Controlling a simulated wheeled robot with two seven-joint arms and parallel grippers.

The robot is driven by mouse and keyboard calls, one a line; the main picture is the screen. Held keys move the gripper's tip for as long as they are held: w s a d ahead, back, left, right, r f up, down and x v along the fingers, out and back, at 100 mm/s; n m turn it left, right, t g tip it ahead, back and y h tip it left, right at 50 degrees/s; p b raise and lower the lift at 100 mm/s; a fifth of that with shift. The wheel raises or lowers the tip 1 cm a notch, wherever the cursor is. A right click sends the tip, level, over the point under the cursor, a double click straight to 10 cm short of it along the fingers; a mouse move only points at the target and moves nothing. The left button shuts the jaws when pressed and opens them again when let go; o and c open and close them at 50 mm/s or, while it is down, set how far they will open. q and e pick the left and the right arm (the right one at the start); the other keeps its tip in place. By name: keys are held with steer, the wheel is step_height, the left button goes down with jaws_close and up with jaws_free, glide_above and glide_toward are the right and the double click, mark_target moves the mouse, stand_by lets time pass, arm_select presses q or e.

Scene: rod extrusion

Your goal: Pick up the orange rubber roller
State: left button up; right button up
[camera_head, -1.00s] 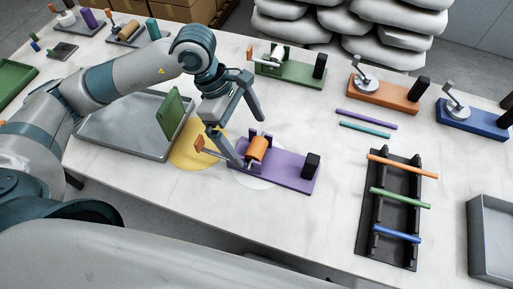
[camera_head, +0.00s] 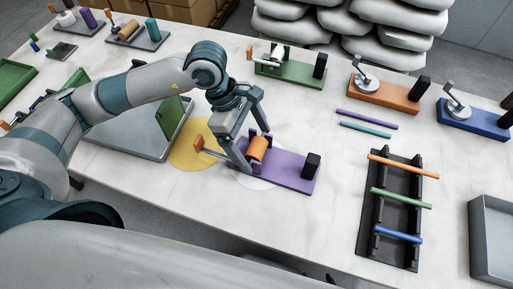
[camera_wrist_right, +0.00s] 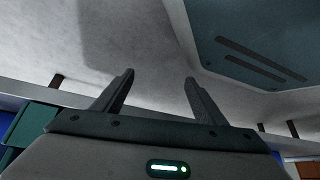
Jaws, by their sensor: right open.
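The orange rubber roller (camera_head: 258,148) sits in a stand on the purple base (camera_head: 290,177) near the middle of the table, in the head view. An orange handle (camera_head: 199,143) sticks out to its left. My left gripper (camera_head: 256,146) is at the roller, its fingers spread apart, one at the near left of the roller and one at its far side. I cannot tell whether either finger touches it. My right gripper (camera_wrist_right: 160,76) is open and empty in the right wrist view; it is not seen in the head view.
A grey tray (camera_head: 120,145) with a green panel stands left. A black rack (camera_head: 399,215) with colored rods is at right, a grey bin (camera_head: 492,245) beyond it. Green (camera_head: 290,72), orange (camera_head: 385,94) and blue (camera_head: 473,120) bases stand behind. Two thin rods lie behind the rack.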

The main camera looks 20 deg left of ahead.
mark_target(254, 145)
arm_select(q)
steer(key=shift+r, duration=0.1)
arm_select(e)
steer(key=shift+a, duration=0.1)
arm_select(q)
steer(key=shift+r, duration=0.5)
step_height(254, 145, up, 4)
steer(key=shift+f+p, duration=0.25)
steer(key=shift+p, duration=0.6)
steer(key=s+d+r+p, duration=0.2)
steer(key=s+d+r, duration=0.4)
steer(key=d, duration=0.4)
steer(key=shift+r, duration=0.15)
arm_select(e)
steer(key=s+d+f+g, duration=0.1)
steer(key=s+d+g, duration=0.1)
steer(key=s, duration=0.5)
steer(key=s+d+f+g+h, duration=0.1)
steer(key=s+d, duration=0.2)
steer(key=s, duration=0.3)
steer(key=shift+s+d+f+g, duration=0.3)
steer(key=shift+s+d+g, duration=0.1)
